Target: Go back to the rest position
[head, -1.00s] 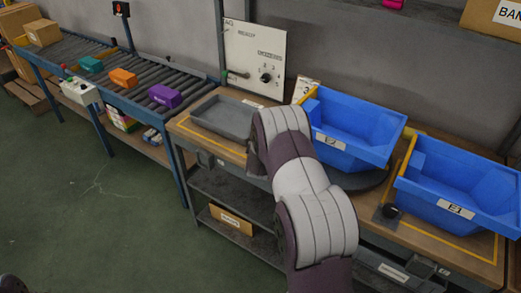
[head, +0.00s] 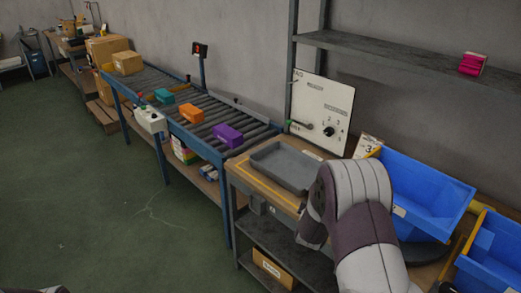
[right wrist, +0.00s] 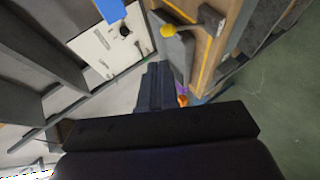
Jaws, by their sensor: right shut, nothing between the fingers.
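My right arm reaches in from the bottom right of the head view, and its links hide the gripper there. In the right wrist view my right gripper (right wrist: 154,76) is shut and empty. It points past the edge of the workbench, with the grey tray (right wrist: 176,45) close by in the picture. In the head view the tray (head: 285,167) is empty and lies on the bench just left of my arm. My left gripper is not in view; only a small bit of my body shows at the bottom left corner.
Two blue bins (head: 428,190) (head: 498,255) stand on the bench at the right. A white panel with a knob (head: 320,112) stands behind the tray. A roller conveyor (head: 215,115) carries green, orange and purple boxes. A shelf (head: 400,55) hangs above. The green floor at left is clear.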

